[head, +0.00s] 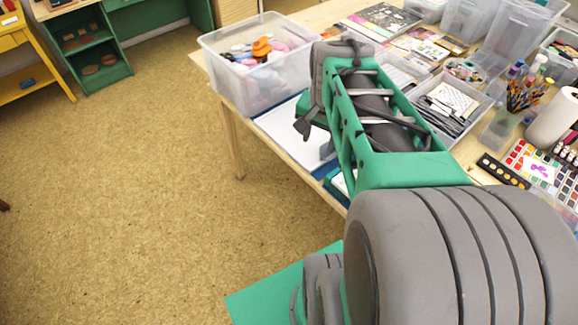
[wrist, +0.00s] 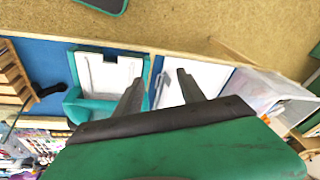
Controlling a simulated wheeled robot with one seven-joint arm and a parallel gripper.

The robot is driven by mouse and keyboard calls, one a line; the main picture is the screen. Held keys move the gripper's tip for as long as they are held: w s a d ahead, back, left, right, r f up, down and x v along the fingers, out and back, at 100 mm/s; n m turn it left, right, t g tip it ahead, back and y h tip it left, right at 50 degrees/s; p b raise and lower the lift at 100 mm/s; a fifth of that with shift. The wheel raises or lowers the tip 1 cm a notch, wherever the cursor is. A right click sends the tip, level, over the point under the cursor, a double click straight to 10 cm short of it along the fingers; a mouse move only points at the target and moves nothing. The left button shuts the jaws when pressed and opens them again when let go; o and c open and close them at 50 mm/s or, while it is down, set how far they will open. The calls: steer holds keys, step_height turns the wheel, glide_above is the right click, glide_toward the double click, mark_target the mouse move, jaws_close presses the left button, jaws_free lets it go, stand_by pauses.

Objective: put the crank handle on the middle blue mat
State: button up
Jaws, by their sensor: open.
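A teal open case with a pale pad (wrist: 88,103) stands left of the fingers. A white sheet with blue edging (head: 280,127) lies on the table. Which blue area is the middle mat I cannot tell; my arm hides much of it.
A clear bin of mixed items (head: 258,75) stands left of my gripper at the table edge. A clear tray with cables (head: 450,115) is to the right. Pencils, paints and more bins crowd the far right. The floor (head: 140,200) in front is open.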

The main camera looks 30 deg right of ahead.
steer(key=s+a+n+t+y, duration=0.1)
steer(key=s+a+n, duration=0.1)
steer(key=a+n, duration=0.8)
steer(key=a, duration=0.5)
steer(key=shift+s+a+n, duration=0.15)
steer(key=shift+s+n, duration=0.15)
steer(key=shift+n, duration=0.1)
steer(key=shift+f, duration=0.1)
